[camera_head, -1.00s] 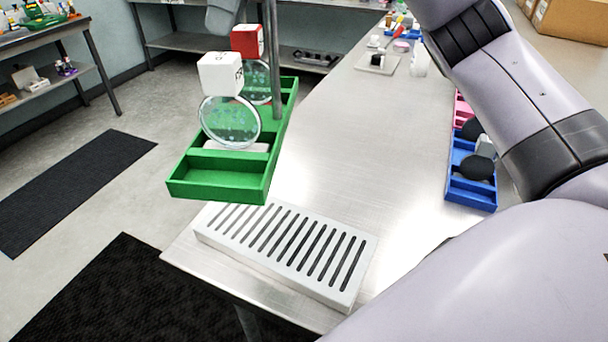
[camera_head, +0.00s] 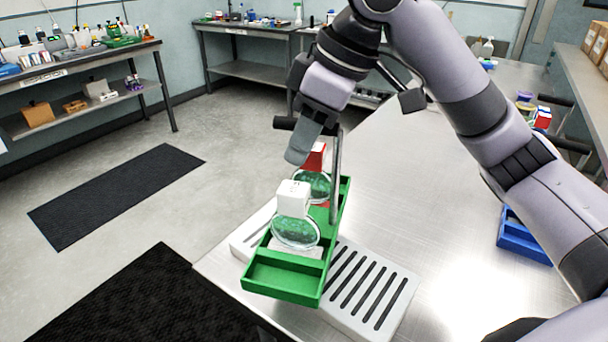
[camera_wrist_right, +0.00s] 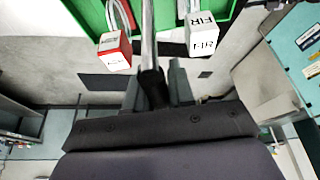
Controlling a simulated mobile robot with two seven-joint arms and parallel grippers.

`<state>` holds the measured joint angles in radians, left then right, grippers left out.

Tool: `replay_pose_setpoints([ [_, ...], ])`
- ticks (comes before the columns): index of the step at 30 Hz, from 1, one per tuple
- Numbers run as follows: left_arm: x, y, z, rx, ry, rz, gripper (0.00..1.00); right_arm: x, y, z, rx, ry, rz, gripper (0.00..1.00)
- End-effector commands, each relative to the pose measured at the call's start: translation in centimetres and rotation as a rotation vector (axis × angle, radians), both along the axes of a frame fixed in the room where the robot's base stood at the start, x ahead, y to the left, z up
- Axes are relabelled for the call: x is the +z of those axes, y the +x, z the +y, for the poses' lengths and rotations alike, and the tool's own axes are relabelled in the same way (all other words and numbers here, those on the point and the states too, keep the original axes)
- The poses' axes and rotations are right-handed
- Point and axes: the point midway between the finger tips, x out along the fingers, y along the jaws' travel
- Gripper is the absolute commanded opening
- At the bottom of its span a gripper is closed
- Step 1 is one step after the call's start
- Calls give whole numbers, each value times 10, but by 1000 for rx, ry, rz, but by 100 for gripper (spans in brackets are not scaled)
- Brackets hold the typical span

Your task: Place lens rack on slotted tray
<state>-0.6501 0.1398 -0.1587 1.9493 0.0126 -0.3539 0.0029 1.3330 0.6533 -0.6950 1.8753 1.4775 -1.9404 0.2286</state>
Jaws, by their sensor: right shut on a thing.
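The lens rack (camera_head: 283,275) is a green open tray with a metal post (camera_head: 335,180). It holds round clear lenses (camera_head: 295,232), one under a white cube (camera_head: 293,199) and one under a red cube (camera_head: 315,158). My right gripper (camera_head: 303,140) is shut on the rack's handle at the top of the post. The grey slotted tray (camera_head: 345,318) lies at the table's near corner. The rack is over its left and middle part and hides many slots; I cannot tell whether they touch. The wrist view shows the red cube (camera_wrist_right: 115,50) and white cube (camera_wrist_right: 201,36). My left gripper is out of view.
The metal table (camera_head: 455,260) has free room right of the slotted tray. A blue bin (camera_head: 522,240) stands at its right side, with a red and white item (camera_head: 541,118) farther back. Dark mats (camera_head: 120,195) lie on the floor at left.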

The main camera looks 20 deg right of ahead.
Motion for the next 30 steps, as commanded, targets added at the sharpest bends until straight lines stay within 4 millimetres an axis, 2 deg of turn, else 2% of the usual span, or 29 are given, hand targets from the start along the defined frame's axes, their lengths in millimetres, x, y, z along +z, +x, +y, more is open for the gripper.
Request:
replay_pose_setpoints([
  [7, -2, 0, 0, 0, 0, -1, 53, -17, 0, 0, 0, 2, -1, 0],
  [14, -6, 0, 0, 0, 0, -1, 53, -49, 0, 0, 1, 1, -1, 0],
  [25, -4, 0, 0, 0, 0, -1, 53, -52, 0, 0, 1, 1, -3, 0],
  [26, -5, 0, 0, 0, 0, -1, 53, -54, 0, 0, 1, 1, -1, 30],
  [27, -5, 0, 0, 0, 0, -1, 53, -53, 0, 0, 1, 1, -1, 43],
  [28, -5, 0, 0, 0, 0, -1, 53, -53, 0, 0, 1, 1, -1, 49],
  [30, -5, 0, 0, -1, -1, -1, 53, -53, 0, 0, 1, 0, 0, 49],
])
